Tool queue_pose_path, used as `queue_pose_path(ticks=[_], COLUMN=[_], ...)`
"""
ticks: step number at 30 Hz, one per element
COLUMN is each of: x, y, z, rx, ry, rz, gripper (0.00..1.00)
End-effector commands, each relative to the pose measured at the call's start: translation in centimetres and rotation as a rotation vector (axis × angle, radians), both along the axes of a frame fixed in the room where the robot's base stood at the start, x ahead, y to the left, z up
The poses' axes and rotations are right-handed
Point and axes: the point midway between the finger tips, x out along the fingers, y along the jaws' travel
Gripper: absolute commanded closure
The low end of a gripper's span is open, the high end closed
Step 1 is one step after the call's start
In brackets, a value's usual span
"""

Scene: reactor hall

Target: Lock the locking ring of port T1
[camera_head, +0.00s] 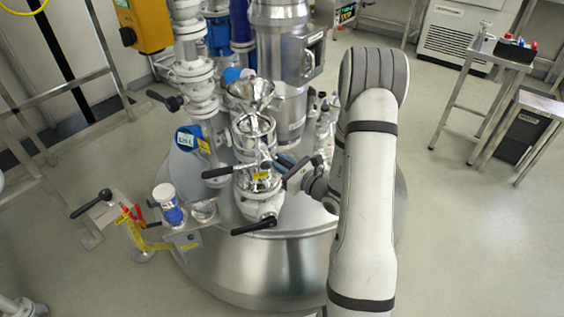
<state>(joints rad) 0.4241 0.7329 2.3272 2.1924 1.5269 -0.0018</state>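A steel port assembly stands on the reactor lid (375,205), with a shiny funnel (250,91) on top and a shiny steel vessel (255,135) under it. Below the vessel is what looks like the locking ring (246,173), with a black-gripped handle (217,172) sticking out to the left. A yellow tag (262,175) sits at the ring; its text is too small to read. My gripper (291,172) is at the right side of the ring, close to a dark handle there. I cannot tell whether it touches it. The fingers are small and partly hidden.
A black valve lever (254,226) points left below the ring. A white-and-blue container (168,205) stands on a side shelf at the left. Pipes and a tall steel column (280,40) rise behind. The floor at the right is clear up to a steel table (500,52).

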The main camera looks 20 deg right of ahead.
Motion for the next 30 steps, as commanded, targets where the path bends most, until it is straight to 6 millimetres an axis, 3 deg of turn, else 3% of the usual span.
queue_pose_path(ticks=[6, 14, 24, 30], x=[-0.1, -0.3, -4.9, -6.6], y=[-0.2, -0.5, -3.1, -4.0], z=[-0.1, -0.1, -0.1, -0.1], rx=[0.0, 0.001, 0.002, 0.001], ry=[0.003, 0.004, 0.006, 0.004], rz=[-0.005, -0.009, -0.01, -0.007], gripper=[0.65, 0.65, 0.65, 0.65])
